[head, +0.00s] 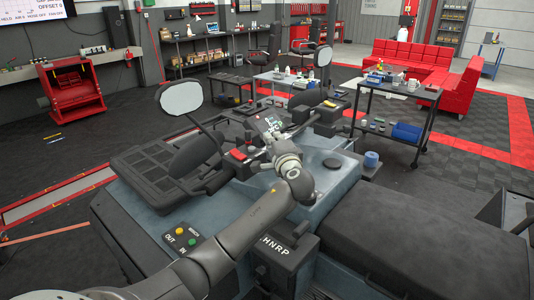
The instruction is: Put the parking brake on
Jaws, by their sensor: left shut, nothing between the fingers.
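A quad-like vehicle with a blue-grey body (340,185) fills the foreground. Its handlebar area is in the middle of the head view, with a small lit display (271,124) and a red-marked control box (239,155) on the left side. My left arm reaches in from the bottom left over the body. My left gripper (267,139) is at the handlebars, just right of the red-marked box, shut with nothing in it. The arm's wrist hides part of the controls, and I cannot tell contact. I cannot make out which control is the parking brake. My right gripper is out of view.
A shifter box marked HNRP (285,258) and an OUT/IN switch panel (183,243) sit near my arm. Mirrors (181,98) rise above the handlebars. The black seat (425,225) is at right. A dark cart (412,100) stands behind.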

